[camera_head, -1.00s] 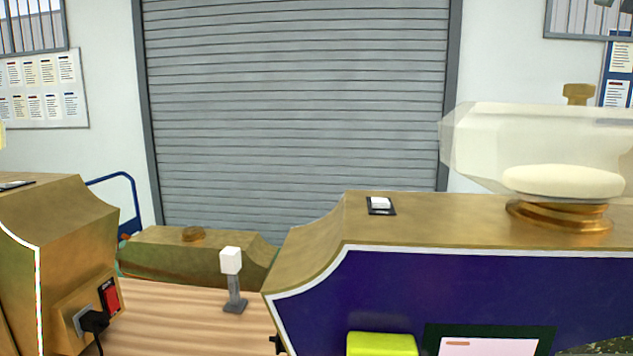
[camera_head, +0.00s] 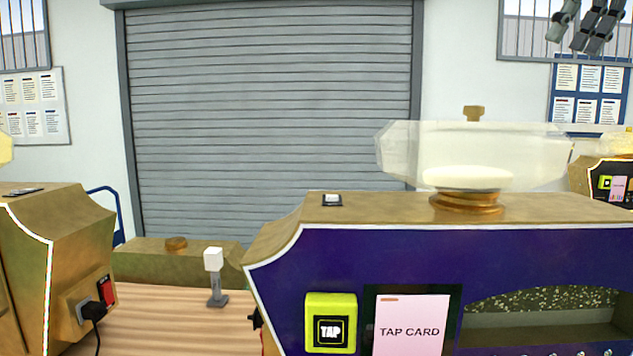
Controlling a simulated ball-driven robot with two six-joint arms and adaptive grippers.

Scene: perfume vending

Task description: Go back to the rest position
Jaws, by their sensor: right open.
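My right gripper (camera_head: 585,28) shows at the top right corner of the head view, raised high in front of the wall and window. Its dark grey fingers are apart and hold nothing that I can see. It is clear of the machines below it. My left gripper is not in view.
A gold and purple vending machine (camera_head: 285,258) with a yellow TAP pad (camera_head: 331,300), a TAP CARD panel (camera_head: 411,328) and a clear bottle-shaped top (camera_head: 400,150) fills the lower right. Another gold machine (camera_head: 75,235) stands left. A wooden table (camera_head: 165,318) lies between.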

